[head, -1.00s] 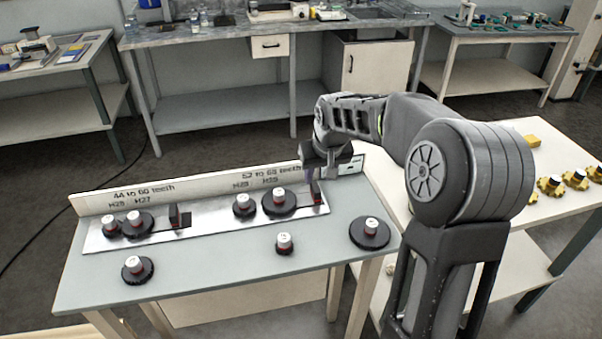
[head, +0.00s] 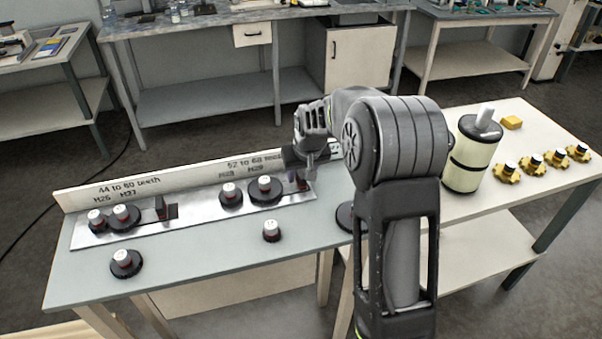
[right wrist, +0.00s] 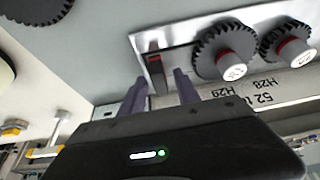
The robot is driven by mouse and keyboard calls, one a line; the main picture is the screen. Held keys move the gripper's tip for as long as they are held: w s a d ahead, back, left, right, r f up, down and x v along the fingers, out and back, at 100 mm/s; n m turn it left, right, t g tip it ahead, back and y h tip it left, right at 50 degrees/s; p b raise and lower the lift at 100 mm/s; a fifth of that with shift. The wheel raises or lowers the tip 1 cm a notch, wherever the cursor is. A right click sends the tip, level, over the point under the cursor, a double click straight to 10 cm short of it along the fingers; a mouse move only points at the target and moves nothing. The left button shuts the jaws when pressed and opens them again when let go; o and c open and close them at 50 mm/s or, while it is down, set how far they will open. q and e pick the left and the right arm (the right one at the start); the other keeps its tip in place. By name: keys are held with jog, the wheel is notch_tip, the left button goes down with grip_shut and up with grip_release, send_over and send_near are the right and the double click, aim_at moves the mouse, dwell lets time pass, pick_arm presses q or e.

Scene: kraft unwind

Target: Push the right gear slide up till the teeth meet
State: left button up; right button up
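The right gear slide pairs a large dark gear (head: 265,188) with a smaller one (head: 231,193) on a metal plate; in the right wrist view they are the large gear (right wrist: 225,50) and the small gear (right wrist: 285,45). They sit very close; I cannot tell whether their teeth touch. The slide's upright tab (right wrist: 156,72), dark with a red top, stands in a slot beside the large gear. My right gripper (head: 301,180) is over that end of the plate. In the right wrist view its two fingers (right wrist: 160,80) are apart, with the tab showing between them. My left gripper is out of view.
A labelled rail (head: 150,188) runs behind the plate. The left gear pair (head: 122,216) has its own tab (head: 161,208). Loose gears (head: 126,263) (head: 271,232) lie in front.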

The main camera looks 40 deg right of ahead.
jog(key=shift+w+f, duration=0.1)
jog(key=shift+f, duration=0.15)
grip_shut()
jog(key=shift+a, duration=0.1)
